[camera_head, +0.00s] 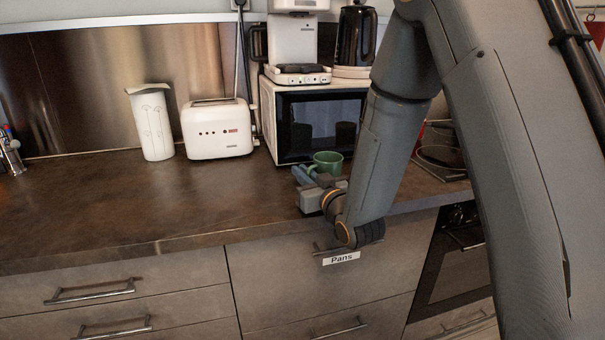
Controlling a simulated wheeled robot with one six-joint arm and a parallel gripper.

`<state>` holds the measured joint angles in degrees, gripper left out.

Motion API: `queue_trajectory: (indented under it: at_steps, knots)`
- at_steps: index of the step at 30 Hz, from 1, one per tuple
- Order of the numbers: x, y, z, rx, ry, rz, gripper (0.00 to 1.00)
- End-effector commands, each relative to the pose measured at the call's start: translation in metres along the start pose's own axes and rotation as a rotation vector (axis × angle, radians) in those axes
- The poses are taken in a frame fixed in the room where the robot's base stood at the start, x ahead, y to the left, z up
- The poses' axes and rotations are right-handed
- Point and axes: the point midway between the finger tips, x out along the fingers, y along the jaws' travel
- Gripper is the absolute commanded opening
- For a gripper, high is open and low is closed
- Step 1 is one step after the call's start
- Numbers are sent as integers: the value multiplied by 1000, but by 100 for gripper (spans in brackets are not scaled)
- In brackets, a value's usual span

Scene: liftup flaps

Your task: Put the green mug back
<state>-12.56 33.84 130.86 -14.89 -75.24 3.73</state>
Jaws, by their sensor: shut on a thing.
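The green mug (327,162) is above or on the brown counter (190,205), just in front of the microwave. It looks upright, with its rim facing up. My gripper (308,175) is shut on the mug at its left side. The lower part of the mug is hidden behind my gripper and wrist, so I cannot tell whether it touches the counter.
The microwave (285,128) stands behind the mug, with a coffee maker (293,45) and a kettle (355,38) on top. A white toaster (217,130) and a white pitcher (152,122) stand to the left. A drawer labelled Pans (290,285) is below.

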Motion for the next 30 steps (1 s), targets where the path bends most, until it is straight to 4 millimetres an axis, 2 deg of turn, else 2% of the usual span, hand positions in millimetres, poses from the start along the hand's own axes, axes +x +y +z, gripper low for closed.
queue_trajectory:
  at_steps: [8, 9, 11, 12, 23, 26, 30]
  knots:
    - [0, 0, 3, -1, 2, 0, 0]
    - [0, 0, 3, 0, 0, 0, 15]
    - [0, 0, 3, 0, 0, 0, 25]
    - [0, 0, 3, 0, 0, 0, 27]
    - [0, 0, -2, 0, 1, 0, 27]
    - [-13, 1, -1, 0, 0, 1, 27]
    - [-41, 0, 0, 0, -1, 1, 27]
